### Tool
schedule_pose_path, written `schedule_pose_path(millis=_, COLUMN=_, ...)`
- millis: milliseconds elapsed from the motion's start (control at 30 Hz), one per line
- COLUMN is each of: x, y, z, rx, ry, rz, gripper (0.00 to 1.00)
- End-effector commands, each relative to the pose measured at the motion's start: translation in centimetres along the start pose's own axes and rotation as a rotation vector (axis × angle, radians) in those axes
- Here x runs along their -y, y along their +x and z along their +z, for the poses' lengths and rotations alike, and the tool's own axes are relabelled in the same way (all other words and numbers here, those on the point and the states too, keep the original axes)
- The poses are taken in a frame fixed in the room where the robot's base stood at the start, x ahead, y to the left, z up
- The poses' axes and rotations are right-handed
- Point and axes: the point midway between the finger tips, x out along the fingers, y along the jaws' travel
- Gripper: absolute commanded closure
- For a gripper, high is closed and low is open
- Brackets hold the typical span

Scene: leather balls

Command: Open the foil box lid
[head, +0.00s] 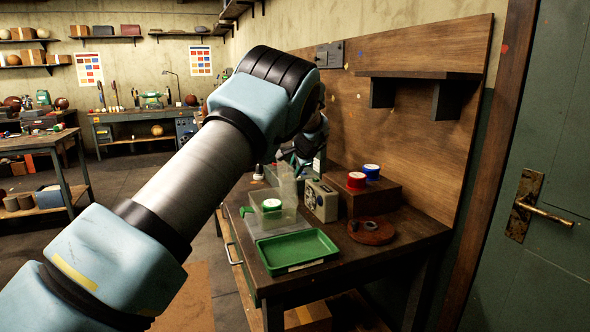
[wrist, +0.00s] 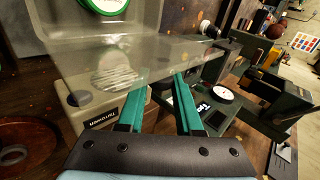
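The foil box (head: 272,223) is a clear plastic box on the workbench, with a green-and-white roll (head: 271,205) in it. Its clear lid (head: 287,186) appears raised, standing up at the back of the box. In the wrist view, the clear plastic (wrist: 165,50) fills the upper left, with the roll's green rim (wrist: 102,6) at the top. My gripper (wrist: 162,86) has two teal fingers spread apart, their tips close to the edge of the clear plastic. I cannot tell whether they touch it. In the head view my arm mostly hides the gripper.
A green tray (head: 297,250) lies in front of the box. A beige device (head: 321,201) stands to its right, beside a brown block (head: 371,192) bearing red and blue rolls. A round brown disc (head: 371,231) lies further right. A wooden back panel (head: 420,120) with a shelf (head: 420,75) rises behind.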

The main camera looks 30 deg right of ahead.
Motion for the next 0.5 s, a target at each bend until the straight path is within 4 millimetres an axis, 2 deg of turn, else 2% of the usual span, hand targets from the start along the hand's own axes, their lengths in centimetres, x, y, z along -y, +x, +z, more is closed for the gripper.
schedule_pose_path(millis=33, x=-0.05, y=0.05, z=0.02, rx=0.0, ry=0.0, rz=0.001, gripper=0.59)
schedule_pose_path(millis=233, x=-0.04, y=0.03, z=0.02, rx=0.0, ry=0.0, rz=0.001, gripper=0.37)
schedule_pose_path(millis=500, x=-0.03, y=-0.07, z=-0.01, rx=-0.001, ry=-0.001, rz=0.0, gripper=0.37)
